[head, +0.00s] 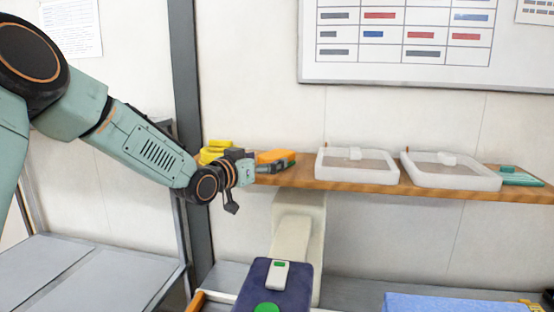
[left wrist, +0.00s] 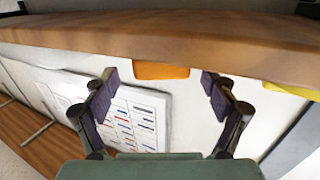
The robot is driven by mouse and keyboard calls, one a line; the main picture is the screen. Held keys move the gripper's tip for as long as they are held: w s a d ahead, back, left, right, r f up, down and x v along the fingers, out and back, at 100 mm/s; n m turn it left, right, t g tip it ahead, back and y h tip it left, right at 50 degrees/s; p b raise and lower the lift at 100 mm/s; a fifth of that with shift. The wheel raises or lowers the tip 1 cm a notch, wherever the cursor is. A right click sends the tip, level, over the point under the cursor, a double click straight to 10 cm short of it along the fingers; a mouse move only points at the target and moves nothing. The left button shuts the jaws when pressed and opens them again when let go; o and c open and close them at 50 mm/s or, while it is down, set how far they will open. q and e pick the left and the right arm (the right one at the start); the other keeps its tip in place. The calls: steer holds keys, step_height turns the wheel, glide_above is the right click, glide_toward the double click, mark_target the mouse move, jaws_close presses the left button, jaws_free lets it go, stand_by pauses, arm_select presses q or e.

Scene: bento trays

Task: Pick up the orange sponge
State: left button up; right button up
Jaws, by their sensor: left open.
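The orange sponge (head: 274,156) lies on the wooden shelf near its left end, partly hidden behind my left gripper (head: 277,168) in the head view. In the left wrist view the orange sponge (left wrist: 161,71) shows as a block against the shelf edge, between the two fingertips in the picture. My left gripper (left wrist: 159,78) is open and empty, its dark finger pads apart on either side of the sponge in that view. I cannot tell whether any finger touches it. My right gripper is not in view.
Yellow objects (head: 217,147) sit left of the sponge; yellow also shows in the wrist view (left wrist: 291,91). Two white trays (head: 357,178) (head: 452,181) stand further right on the wooden shelf (head: 310,183), with a teal item (head: 521,178) beyond. A dark post (head: 190,110) stands behind my left arm.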

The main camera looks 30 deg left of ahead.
arm_select(q)
steer(key=shift+w+d+p, duration=0.15)
steer(key=shift+w+p, duration=0.3)
steer(key=shift+w, duration=0.8)
steer(key=shift+w+r, duration=0.1)
steer(key=shift+w, duration=0.45)
